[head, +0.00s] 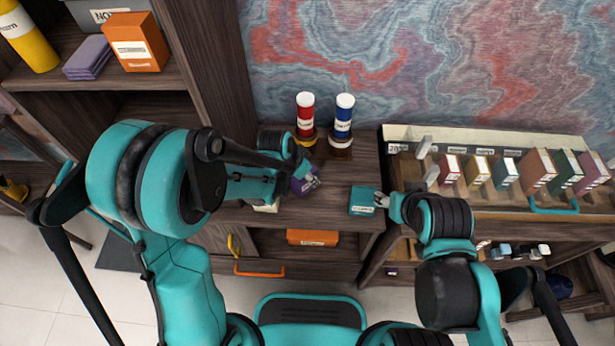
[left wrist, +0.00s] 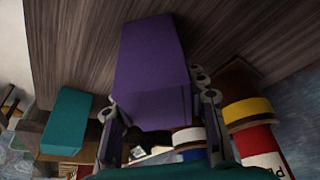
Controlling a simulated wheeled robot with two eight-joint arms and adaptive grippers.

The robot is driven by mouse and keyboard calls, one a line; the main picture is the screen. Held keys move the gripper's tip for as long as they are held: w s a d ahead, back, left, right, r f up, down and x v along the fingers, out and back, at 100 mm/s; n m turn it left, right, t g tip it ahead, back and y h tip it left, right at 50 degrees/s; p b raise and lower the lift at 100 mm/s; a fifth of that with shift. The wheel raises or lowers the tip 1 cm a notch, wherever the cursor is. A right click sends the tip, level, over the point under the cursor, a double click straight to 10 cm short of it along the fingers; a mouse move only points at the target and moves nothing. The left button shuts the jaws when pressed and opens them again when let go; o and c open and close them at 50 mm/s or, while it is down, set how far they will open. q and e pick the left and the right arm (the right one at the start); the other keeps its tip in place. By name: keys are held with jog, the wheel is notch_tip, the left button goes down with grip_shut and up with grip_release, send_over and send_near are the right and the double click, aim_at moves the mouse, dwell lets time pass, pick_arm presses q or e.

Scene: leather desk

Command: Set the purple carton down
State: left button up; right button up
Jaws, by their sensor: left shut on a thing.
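The purple carton (head: 306,184) is in my left gripper, over the desk just in front of the red and blue bottles. My left gripper (head: 303,172) partly covers it from above. In the left wrist view the purple carton (left wrist: 150,65) sits between the two fingers (left wrist: 160,108), with the wooden desk top (left wrist: 75,40) behind it. I cannot tell whether its far end touches the desk. My right gripper (head: 383,200) is at the right edge of a teal box (head: 362,201); its jaw opening is too small to read.
A red bottle (head: 305,115) and a blue bottle (head: 344,116) stand close behind the carton. A pale box (head: 266,207) lies partly under my left arm. A rack of small boxes (head: 480,172) stands at the right. Desk between the carton and the teal box is clear.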

pick_arm(q)
jog(key=shift+r, duration=0.1)
jog(key=shift+f, duration=0.2)
jog(key=o, duration=1.2)
jog(key=shift+r, duration=0.1)
